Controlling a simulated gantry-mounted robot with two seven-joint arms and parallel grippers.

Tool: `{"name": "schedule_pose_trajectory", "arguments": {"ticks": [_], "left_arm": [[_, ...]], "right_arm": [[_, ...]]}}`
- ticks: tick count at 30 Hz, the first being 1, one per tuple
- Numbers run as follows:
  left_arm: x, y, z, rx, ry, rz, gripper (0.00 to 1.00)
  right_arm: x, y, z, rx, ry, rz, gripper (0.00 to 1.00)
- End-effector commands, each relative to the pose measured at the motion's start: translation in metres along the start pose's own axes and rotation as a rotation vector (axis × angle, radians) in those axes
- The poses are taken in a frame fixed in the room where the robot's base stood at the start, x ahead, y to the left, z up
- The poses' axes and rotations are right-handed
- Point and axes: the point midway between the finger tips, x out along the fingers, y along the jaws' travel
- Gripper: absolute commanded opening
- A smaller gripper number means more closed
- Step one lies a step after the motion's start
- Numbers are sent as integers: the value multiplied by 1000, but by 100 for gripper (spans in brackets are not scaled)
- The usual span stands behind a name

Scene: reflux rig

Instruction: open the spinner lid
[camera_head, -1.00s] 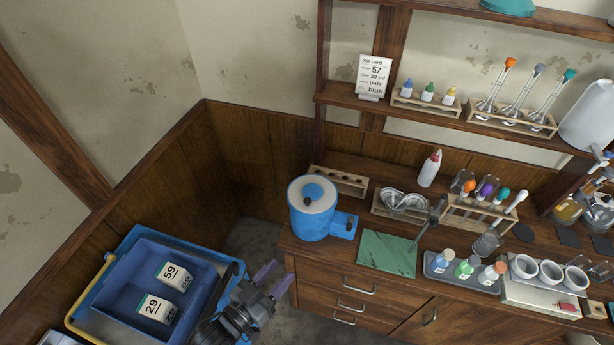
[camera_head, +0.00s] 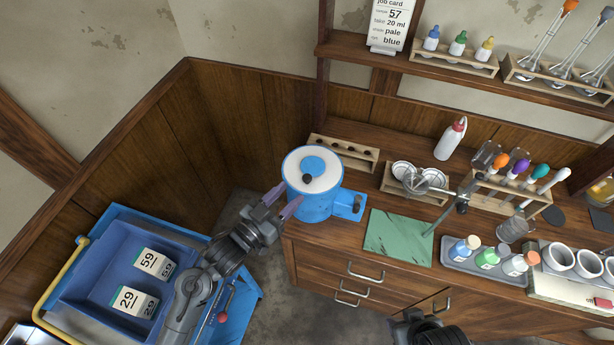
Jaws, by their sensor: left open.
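The spinner is a round blue machine (camera_head: 318,207) at the left end of the bench, with a blue side box. Its lid (camera_head: 312,163) is a white disc with a blue centre and a dark knob (camera_head: 307,179) near the front; it lies flat on top. My left gripper (camera_head: 289,198) is open and empty, its two purple fingers at the spinner's front-left side, just below lid height. I cannot tell whether a fingertip touches the body. A dark part of my right arm (camera_head: 430,332) shows at the bottom edge, its fingers not visible.
A wooden rack (camera_head: 345,151) stands behind the spinner and a green mat (camera_head: 398,238) lies to its right. A stand, bottles and tube racks crowd the bench farther right. A blue tray (camera_head: 95,262) with two labelled boxes sits at lower left.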

Motion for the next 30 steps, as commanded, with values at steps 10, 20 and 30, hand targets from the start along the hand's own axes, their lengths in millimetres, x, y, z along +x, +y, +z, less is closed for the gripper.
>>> {"name": "schedule_pose_trajectory", "arguments": {"ticks": [10,20,30], "left_arm": [[56,0,-1,0,2,0,47],[78,0,0,0,1,-1,47],[78,0,0,0,0,-1,38]], "right_arm": [[0,0,-1,1,2,0,43],[0,0,-1,1,2,0,43],[0,0,-1,0,1,0,43]]}}
